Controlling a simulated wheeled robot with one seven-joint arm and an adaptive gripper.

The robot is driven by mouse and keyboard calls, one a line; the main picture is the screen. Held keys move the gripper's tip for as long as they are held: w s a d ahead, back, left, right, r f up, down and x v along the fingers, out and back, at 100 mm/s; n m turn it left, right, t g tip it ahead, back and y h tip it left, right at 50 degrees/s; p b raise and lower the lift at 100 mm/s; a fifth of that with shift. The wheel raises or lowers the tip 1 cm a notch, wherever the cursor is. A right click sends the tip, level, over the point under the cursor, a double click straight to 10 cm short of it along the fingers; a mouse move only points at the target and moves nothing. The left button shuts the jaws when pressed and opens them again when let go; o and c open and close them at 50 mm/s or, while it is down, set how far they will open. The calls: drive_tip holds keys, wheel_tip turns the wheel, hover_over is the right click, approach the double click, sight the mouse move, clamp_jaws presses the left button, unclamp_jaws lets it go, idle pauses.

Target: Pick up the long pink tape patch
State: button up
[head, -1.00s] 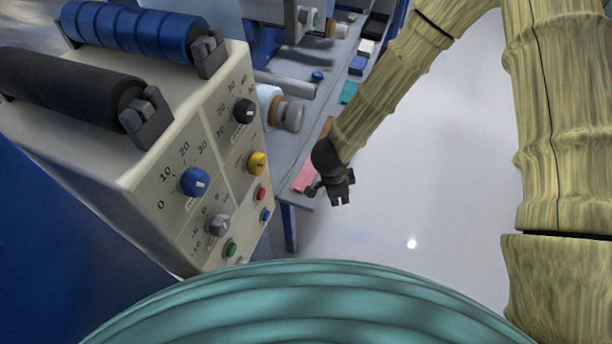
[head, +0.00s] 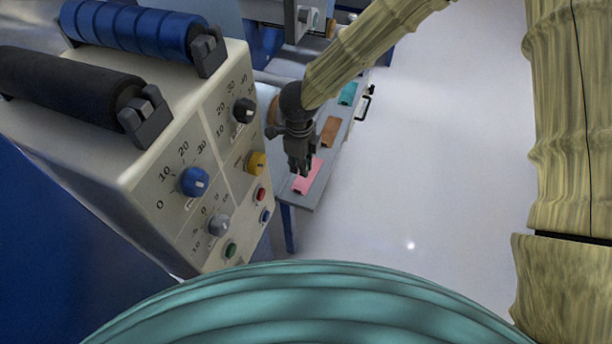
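The long pink tape patch (head: 311,178) lies flat on the grey shelf (head: 303,199), near the shelf's near end. My gripper (head: 300,172) points down over the patch's left side, and its dark fingers hide part of the patch. The fingers look close together, but their gap is too small to judge. I cannot tell whether they touch the patch.
A brown patch (head: 330,131) and a teal patch (head: 348,93) lie farther back on the shelf. A cream control box (head: 170,150) with knobs and rollers stands close on the left. Open pale floor (head: 440,170) lies to the right.

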sight(301, 190)
wheel_tip(301, 190, down, 12)
idle(0.7)
drive_tip(key=shift+c, duration=0.2)
clamp_jaws()
drive_tip(key=shift+r, duration=0.15)
